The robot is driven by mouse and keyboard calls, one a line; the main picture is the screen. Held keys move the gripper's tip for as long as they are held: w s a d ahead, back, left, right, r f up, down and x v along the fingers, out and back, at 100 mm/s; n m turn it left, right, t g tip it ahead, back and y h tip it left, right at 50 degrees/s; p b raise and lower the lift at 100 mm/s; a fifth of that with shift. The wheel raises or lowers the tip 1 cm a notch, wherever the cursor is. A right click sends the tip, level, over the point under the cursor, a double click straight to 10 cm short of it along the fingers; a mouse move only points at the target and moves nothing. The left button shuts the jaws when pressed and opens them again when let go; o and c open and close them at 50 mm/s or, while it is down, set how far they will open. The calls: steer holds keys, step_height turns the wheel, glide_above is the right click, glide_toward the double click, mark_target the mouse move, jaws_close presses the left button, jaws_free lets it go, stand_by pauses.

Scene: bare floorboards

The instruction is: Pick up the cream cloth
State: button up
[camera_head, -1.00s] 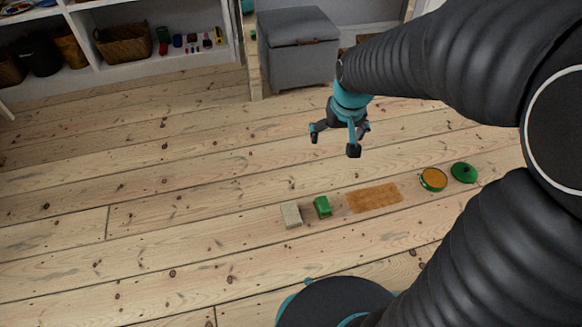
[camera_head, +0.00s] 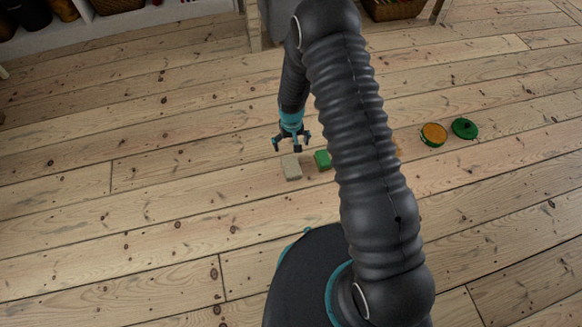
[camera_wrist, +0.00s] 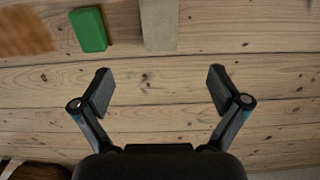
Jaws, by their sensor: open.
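The cream cloth (camera_head: 292,170) looks like a small pale block and lies on the floorboards. In the wrist view the cloth (camera_wrist: 159,24) is at the top centre, cut off by the frame edge, beyond my fingertips. My gripper (camera_head: 291,146) is just behind the cloth in the head view. In the wrist view my gripper (camera_wrist: 160,82) is open, with bare boards between its fingers. It appears above the floor and apart from the cloth.
A green block (camera_head: 322,160) lies close beside the cloth. A brown mat (camera_wrist: 24,30) lies past it, mostly hidden by my arm in the head view. An orange-topped pot (camera_head: 433,135) and a green lid (camera_head: 464,128) are farther right. Floor left of the cloth is clear.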

glide_above(291, 166)
steer(key=f, duration=1)
steer(key=shift+s+a+b, duration=0.1)
steer(key=shift+s+b, duration=0.2)
steer(key=shift+s, duration=0.05)
steer(key=shift+w+f, duration=0.2)
steer(key=shift+f, duration=1.3)
steer(key=shift+w+f, duration=0.2)
steer(key=shift+f, duration=1.3)
steer(key=c, duration=1.2)
